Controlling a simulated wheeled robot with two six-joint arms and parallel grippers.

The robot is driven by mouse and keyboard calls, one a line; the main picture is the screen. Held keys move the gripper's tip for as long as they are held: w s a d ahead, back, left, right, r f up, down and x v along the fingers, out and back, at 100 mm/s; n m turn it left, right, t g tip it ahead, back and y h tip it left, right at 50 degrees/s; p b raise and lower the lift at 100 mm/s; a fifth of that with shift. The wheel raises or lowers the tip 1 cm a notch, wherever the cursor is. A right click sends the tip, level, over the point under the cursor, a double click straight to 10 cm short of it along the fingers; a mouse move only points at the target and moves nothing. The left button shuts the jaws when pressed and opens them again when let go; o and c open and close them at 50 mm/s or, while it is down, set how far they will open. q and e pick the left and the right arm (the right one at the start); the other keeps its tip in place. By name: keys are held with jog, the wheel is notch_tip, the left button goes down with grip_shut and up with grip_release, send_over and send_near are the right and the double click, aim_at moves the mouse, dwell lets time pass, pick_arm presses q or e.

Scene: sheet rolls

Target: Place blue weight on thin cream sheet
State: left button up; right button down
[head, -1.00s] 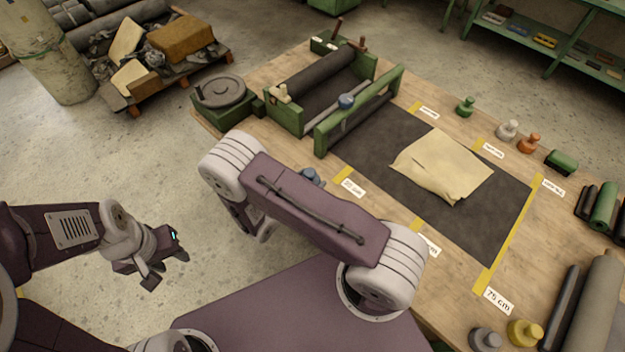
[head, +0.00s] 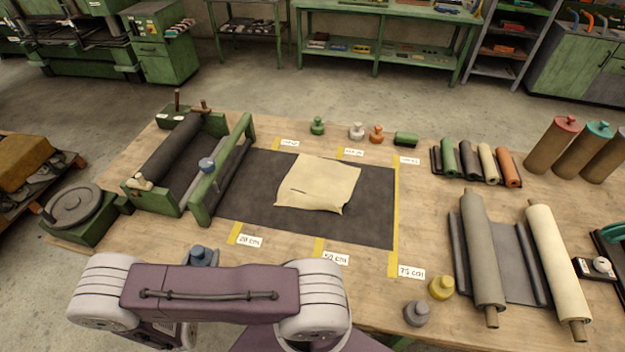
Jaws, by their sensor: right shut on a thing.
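The thin cream sheet (head: 325,180) lies slightly rumpled, with uneven edges, on the dark mat (head: 375,215) in the middle of the table. The blue weight (head: 200,254) shows just above my right arm's purple link, near the table's front edge and left of the 20 cm label. Its lower part is hidden. My right gripper (head: 200,263) is shut on it, with the fingers mostly hidden behind the link. The weight is to the front left of the sheet and apart from it. My left gripper is out of view.
A green roller frame (head: 190,170) with a blue knob stands left of the mat. Green, white and orange weights stand behind it. Grey (head: 417,313) and yellow (head: 441,288) weights stand at the front right. Rolls (head: 480,250) fill the right side.

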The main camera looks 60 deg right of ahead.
aim_at(193, 259)
jog(key=shift+w+a+f+n+t+y, duration=0.1)
jog(key=shift+w+a+n+t+y, duration=0.4)
jog(key=shift+w+a+n+t, duration=0.3)
jog(key=shift+w+d+f+n+y+b, duration=0.1)
jog(key=shift+w+d+n+y+b, duration=0.05)
jog(key=shift+w+d+b, duration=0.3)
jog(key=shift+w+d+f+n+y+b, duration=0.1)
jog(key=shift+w+d+n+y+b, duration=0.1)
jog(key=shift+w, duration=0.35)
jog(key=d+m+g+h+b, duration=0.15)
jog(key=d+b, duration=0.45)
jog(key=d, duration=1.6)
jog(key=s+d+r+m+g+h+b, duration=0.3)
jog(key=s+d+m+g+b, duration=0.35)
jog(key=s+d, duration=1.65)
jog(key=shift+m+g, duration=0.3)
jog(key=shift+m, duration=0.05)
jog(key=w+f, duration=0.2)
jog(key=w, duration=0.2)
jog(key=w+f+p, duration=0.1)
jog(key=w+f, duration=0.1)
jog(key=w, duration=0.2)
jog(key=w+f, duration=0.3)
jog(key=w, duration=0.1)
jog(key=shift+w+d+p, duration=0.25)
jog(key=shift+d+p, duration=0.15)
notch_tip(193, 259, down, 3)
jog(key=shift+f, duration=0.55)
